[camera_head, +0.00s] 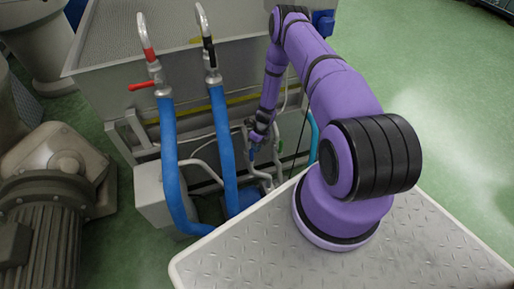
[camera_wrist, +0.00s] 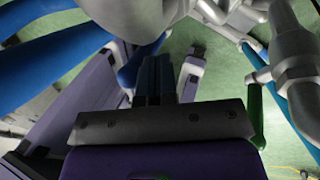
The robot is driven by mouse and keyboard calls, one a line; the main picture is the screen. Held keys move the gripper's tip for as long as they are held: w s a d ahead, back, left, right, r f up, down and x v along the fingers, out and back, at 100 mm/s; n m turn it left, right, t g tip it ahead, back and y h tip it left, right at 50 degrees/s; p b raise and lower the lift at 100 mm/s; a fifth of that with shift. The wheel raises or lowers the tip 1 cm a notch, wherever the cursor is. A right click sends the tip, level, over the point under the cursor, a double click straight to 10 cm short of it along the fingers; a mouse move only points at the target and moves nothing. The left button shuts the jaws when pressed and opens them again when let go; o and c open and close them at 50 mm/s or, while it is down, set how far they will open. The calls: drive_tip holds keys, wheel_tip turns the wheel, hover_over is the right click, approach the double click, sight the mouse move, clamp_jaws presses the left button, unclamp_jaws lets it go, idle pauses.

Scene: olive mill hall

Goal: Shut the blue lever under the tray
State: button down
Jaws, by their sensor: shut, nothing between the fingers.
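The grey mesh tray (camera_head: 180,32) stands at the top of the head view. My gripper (camera_head: 256,140) reaches down beside the tray's right front, among pipes below it; its tips are small and dark there. In the wrist view my gripper (camera_wrist: 158,66) has its two dark fingers together with nothing between them. A short dark blue piece (camera_wrist: 130,70), which looks like the blue lever, lies just left of the fingertips, below a pale rounded pipe. I cannot tell whether the fingers touch it.
A green handle (camera_wrist: 255,115) and grey pipes (camera_wrist: 298,50) crowd the wrist view's right. A motor (camera_head: 45,215) stands left; green floor is clear at right.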

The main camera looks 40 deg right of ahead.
drive_tip(key=shift+w+a+r+h, duration=0.15)
drive_tip(key=shift+a+h, duration=0.4)
drive_tip(key=shift+h, duration=0.05)
idle(0.5)
drive_tip(key=shift+g+h, duration=0.4)
drive_tip(key=shift+h, duration=0.5)
drive_tip(key=shift+w+a+f, duration=0.1)
drive_tip(key=shift+w+a, duration=0.1)
drive_tip(key=shift+a, duration=0.55)
drive_tip(key=shift+w+a+f, duration=0.1)
drive_tip(key=shift+w+a, duration=0.15)
drive_tip(key=shift+a, duration=0.5)
drive_tip(key=shift+w+a, duration=0.2)
drive_tip(key=shift+a, duration=0.55)
wheel_tip(320, 180, up, 10)
drive_tip(key=w+d, duration=0.1)
drive_tip(key=shift+w+r, duration=0.25)
drive_tip(key=shift+w, duration=0.1)
drive_tip(key=shift+d, duration=0.15)
